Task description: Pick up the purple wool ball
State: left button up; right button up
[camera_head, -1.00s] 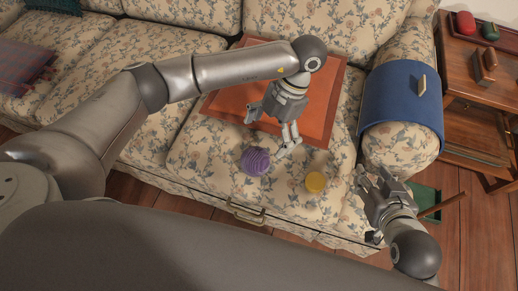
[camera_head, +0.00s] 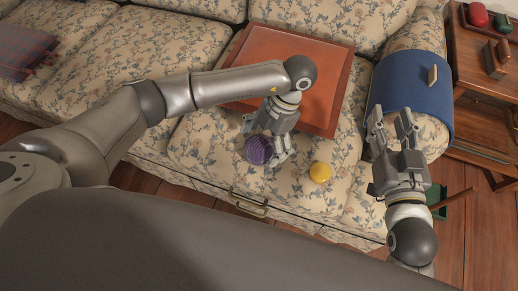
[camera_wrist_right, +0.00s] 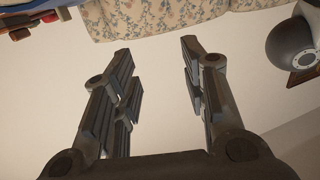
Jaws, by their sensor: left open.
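The purple wool ball (camera_head: 258,150) sits on the front of the floral sofa seat (camera_head: 205,140). My left gripper (camera_head: 264,141) is open and comes down over the ball, with one finger on its far left and the other on its right. Whether the fingers touch the ball cannot be told. My right gripper (camera_head: 391,118) is open and empty in front of the blue cloth on the sofa arm. Its spread fingers also show in the right wrist view (camera_wrist_right: 158,50), with nothing between them. The ball is not in that view.
An orange-red board (camera_head: 290,60) lies behind my left gripper. A blue cloth (camera_head: 410,90) with a small tan block covers the sofa arm. A wooden side table (camera_head: 485,90) stands at right.

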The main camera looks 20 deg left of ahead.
pick_arm(q)
jog(key=shift+x, duration=1.15)
pick_arm(e)
jog(key=shift+a+r+t+y, duration=0.15)
jog(key=shift+r+t, duration=0.25)
jog(key=shift+r, duration=0.35)
jog(key=shift+a+r+t+y, duration=0.15)
jog(key=shift+r+t, duration=0.25)
jog(key=shift+r, duration=0.3)
jog(key=shift+d, duration=0.1)
pick_arm(q)
jog(key=c, duration=1.1)
jog(key=shift+r, duration=0.1)
